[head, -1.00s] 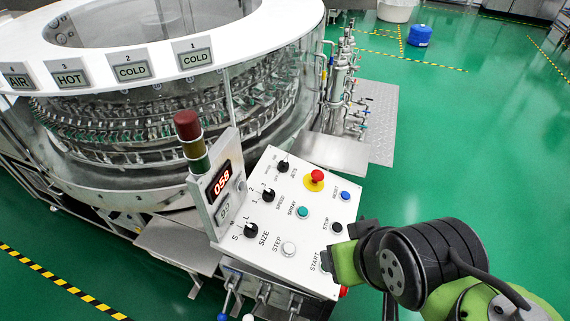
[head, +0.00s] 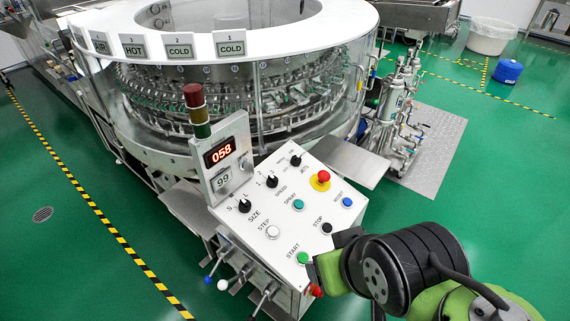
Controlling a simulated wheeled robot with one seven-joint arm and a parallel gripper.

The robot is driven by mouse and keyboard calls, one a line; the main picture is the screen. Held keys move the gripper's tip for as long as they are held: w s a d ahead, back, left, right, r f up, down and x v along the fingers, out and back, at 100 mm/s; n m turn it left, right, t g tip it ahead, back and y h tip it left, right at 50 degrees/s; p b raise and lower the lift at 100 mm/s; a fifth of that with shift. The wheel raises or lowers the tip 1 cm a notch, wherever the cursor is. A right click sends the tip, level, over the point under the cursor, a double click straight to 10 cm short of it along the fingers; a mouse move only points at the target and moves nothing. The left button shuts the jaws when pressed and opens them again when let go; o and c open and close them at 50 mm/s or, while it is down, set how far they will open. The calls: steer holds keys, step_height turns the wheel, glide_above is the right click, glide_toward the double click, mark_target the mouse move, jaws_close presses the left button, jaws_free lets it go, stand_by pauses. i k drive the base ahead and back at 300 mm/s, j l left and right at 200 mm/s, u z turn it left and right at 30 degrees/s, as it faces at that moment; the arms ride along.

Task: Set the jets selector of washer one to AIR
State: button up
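Washer one's white control panel (head: 290,205) stands tilted in the middle of the head view. The jets selector (head: 295,160) is a small black knob at the panel's upper edge, by the word JETS. The lettering around it is too small to read, so I cannot tell its setting. The speed selector (head: 271,181) and size selector (head: 244,206) are similar black knobs on the same panel. My green and black arm comes in from the lower right, near the panel's lower right edge. My gripper's fingers do not show.
A red emergency button (head: 323,176) on yellow sits right of the jets selector. Spray (head: 298,205), reset (head: 347,202), stop (head: 327,228) and start (head: 303,258) buttons lie below. A display (head: 220,152) reads 058. Levers (head: 222,284) stick out under the panel.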

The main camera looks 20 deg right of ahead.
mark_target(296, 160)
steer(key=l+u, duration=0.65)
steer(key=l, duration=0.15)
steer(key=k+l+u, duration=0.1)
steer(key=l+u, duration=0.25)
steer(key=k+l+u, duration=0.15)
steer(key=l+u, duration=0.15)
steer(key=k+l+u, duration=0.15)
steer(key=l+u, duration=0.2)
steer(key=k+l+u, duration=0.3)
steer(key=i+l+u, duration=0.1)
steer(key=l+u, duration=0.85)
steer(key=l, duration=0.25)
steer(key=k+l+u, duration=0.1)
steer(key=l+u, duration=0.4)
steer(key=l, duration=0.1)
